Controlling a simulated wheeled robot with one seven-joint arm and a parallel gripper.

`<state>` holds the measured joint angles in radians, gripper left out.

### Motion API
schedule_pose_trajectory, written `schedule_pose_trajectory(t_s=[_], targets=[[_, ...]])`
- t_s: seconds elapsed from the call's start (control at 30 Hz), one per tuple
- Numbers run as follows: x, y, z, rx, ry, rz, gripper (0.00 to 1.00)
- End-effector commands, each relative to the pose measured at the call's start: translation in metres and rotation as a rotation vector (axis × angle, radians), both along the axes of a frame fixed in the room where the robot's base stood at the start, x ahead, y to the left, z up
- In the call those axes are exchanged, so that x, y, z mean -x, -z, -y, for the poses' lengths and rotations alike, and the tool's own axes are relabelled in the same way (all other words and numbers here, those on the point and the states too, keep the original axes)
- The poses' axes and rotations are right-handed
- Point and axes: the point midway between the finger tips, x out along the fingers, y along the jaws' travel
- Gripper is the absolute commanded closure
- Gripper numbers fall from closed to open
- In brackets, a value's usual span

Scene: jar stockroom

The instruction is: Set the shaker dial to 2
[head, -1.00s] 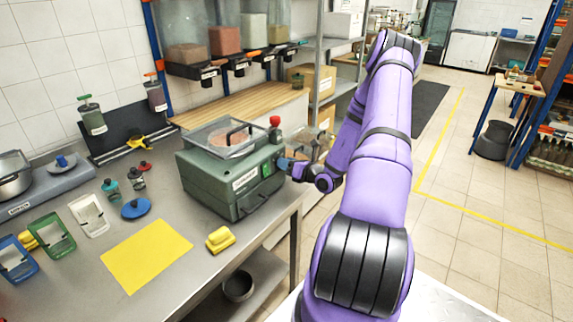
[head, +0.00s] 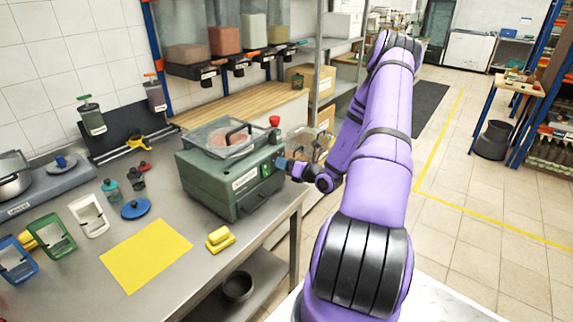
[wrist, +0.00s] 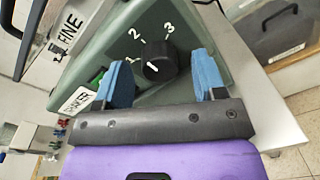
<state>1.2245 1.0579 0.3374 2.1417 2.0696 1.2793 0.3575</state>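The green shaker (head: 225,180) stands on the bench with a clear lid and handle on top. Its black round dial (wrist: 158,62) shows in the wrist view, with the numbers 1, 2 and 3 printed in white around it. The dial's white mark points to the lower left, on the side of the 1 and away from the 2. My gripper (wrist: 161,66) is open, with one blue finger on each side of the dial and gaps to both. In the head view my gripper (head: 284,164) is at the shaker's right face, where the dial is hidden.
A green button (wrist: 100,80) sits left of the dial, close to my left finger. A red knob (head: 275,121) stands at the shaker's back right corner. A yellow sheet (head: 146,255) and yellow sponge (head: 220,240) lie in front.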

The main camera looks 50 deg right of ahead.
Motion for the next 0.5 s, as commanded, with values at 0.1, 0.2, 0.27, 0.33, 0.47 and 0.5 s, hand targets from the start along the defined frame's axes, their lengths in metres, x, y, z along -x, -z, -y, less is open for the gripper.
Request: schedule_pose_trajectory(t_s=[0.1, 0.2, 0.27, 0.33, 0.47, 0.5], targets=[[0.0, 0.0, 0.0, 0.0, -0.001, 0.0, 0.36], [0.002, 0.0, 0.0, 0.001, 0.0, 0.0, 0.36], [0.006, 0.0, 0.001, 0.0, 0.001, 0.0, 0.36], [0.014, -0.001, 0.001, 0.0, 0.002, -0.001, 0.36], [0.036, -0.002, 0.002, -0.001, 0.003, -0.002, 0.36], [0.044, -0.002, 0.003, 0.0, 0.002, -0.001, 0.36]])
